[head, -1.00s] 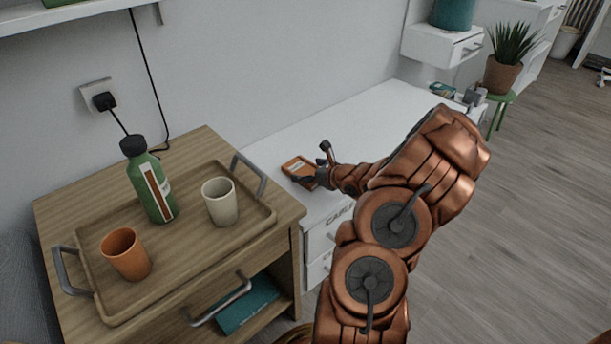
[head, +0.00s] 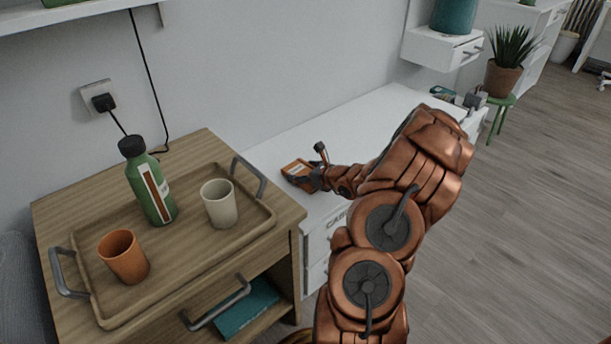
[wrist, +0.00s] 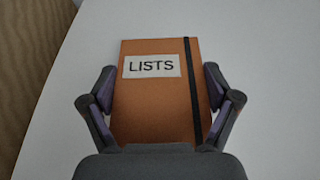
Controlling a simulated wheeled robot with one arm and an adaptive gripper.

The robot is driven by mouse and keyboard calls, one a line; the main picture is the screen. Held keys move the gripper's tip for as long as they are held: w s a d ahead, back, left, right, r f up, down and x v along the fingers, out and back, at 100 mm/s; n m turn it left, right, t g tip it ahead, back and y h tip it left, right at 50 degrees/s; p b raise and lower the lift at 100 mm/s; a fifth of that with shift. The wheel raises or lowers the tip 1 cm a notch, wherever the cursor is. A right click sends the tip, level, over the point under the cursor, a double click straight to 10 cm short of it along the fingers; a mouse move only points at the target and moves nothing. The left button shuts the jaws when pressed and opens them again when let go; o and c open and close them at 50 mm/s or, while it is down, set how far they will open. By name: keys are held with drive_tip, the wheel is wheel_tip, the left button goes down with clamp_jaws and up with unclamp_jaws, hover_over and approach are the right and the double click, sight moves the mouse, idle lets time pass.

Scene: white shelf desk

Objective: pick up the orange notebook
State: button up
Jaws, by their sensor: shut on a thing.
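The orange notebook (wrist: 155,100) lies flat on the white desk, with a "LISTS" label and a dark elastic band along its right side in the wrist view. In the head view the notebook (head: 296,170) is at the desk's left end. My gripper (wrist: 160,103) has one finger at each long side of the notebook and is shut on it. In the head view my gripper (head: 310,168) covers the notebook's right part. I cannot tell any gap between the notebook and the desk.
A wooden cabinet (head: 290,228) stands left of the desk. On it a tray (head: 190,262) holds a green bottle (head: 153,185), a white cup (head: 219,204) and an orange cup (head: 124,256). A potted plant (head: 503,77) stands far right.

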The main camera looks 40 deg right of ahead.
sight(302, 170)
wheel_tip(302, 170, up, 4)
drive_tip(key=shift+f+p, duration=0.1)
drive_tip(key=shift+p, duration=0.95)
drive_tip(key=s+a, duration=0.6)
drive_tip(key=shift+s, duration=0.4)
drive_tip(key=shift+s+a+r, duration=0.2)
drive_tip(key=shift+a, duration=0.05)
drive_tip(key=shift+s+a+r, duration=0.25)
drive_tip(key=shift+s+a, duration=0.1)
drive_tip(key=shift+a, duration=0.05)
drive_tip(key=shift+s+a+r+p, duration=0.1)
drive_tip(key=shift+r+p, duration=0.1)
drive_tip(key=shift+p, duration=1.05)
drive_tip(key=shift+p, duration=0.55)
